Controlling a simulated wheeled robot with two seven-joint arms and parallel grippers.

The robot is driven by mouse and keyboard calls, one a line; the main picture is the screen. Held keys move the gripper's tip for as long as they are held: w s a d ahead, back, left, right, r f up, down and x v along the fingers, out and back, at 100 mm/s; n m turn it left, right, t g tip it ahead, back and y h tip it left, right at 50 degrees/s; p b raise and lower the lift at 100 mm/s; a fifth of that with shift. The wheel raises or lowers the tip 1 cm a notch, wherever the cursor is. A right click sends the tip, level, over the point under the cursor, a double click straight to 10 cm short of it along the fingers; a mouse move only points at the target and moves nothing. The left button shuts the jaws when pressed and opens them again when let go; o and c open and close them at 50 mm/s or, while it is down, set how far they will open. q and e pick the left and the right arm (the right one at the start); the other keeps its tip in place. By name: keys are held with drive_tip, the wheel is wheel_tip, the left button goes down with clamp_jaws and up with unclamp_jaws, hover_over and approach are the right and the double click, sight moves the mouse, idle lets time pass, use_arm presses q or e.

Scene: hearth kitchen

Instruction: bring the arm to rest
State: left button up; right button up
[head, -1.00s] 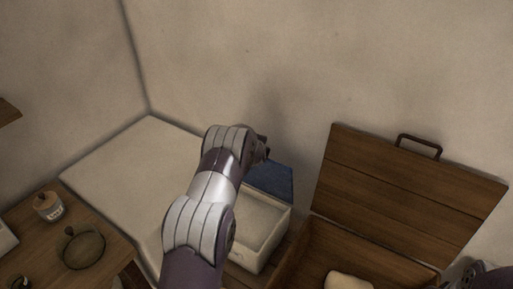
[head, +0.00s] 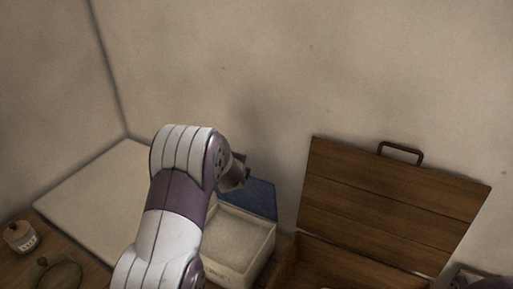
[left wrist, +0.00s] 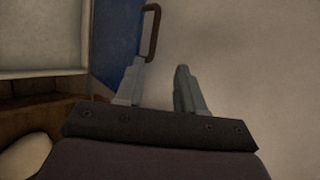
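My left arm rises from the bottom of the head view, and its gripper (head: 240,172) is above and in front of the raised blue lid (head: 250,195) of a white box (head: 262,250). The arm hides part of the box. In the left wrist view the two grey fingers of my left gripper (left wrist: 160,85) stand apart with nothing between them. The blue lid (left wrist: 116,35) and a brown handle (left wrist: 152,35) at its edge are close by the left finger; whether they touch I cannot tell. My right gripper is not seen.
A wooden chest (head: 300,268) with its lid (head: 390,205) raised stands to the right. A pale slab or counter top (head: 90,190) lies at the left. A labelled jar (head: 20,238) and a round dish (head: 58,276) are at the lower left. The wall behind is bare.

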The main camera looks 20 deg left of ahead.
use_arm(q)
drive_tip(key=s+d+f+n+g+h+b, duration=0.1)
drive_tip(key=s+d+f+n+g+h, duration=0.2)
drive_tip(key=s+n, duration=0.4)
drive_tip(key=s+d+f+n+g+h, duration=0.1)
drive_tip(key=s+d+f+n+g, duration=0.2)
drive_tip(key=s+d+f+n, duration=0.3)
drive_tip(key=s+d+r+n+g+b, duration=0.1)
drive_tip(key=s+d, duration=0.2)
drive_tip(key=s, duration=0.5)
drive_tip(key=s+d+r+n+g+b, duration=0.2)
drive_tip(key=s+d, duration=0.2)
drive_tip(key=s, duration=0.5)
drive_tip(key=shift+d+b, duration=0.25)
drive_tip(key=shift+b, duration=0.05)
drive_tip(key=shift+s, duration=0.1)
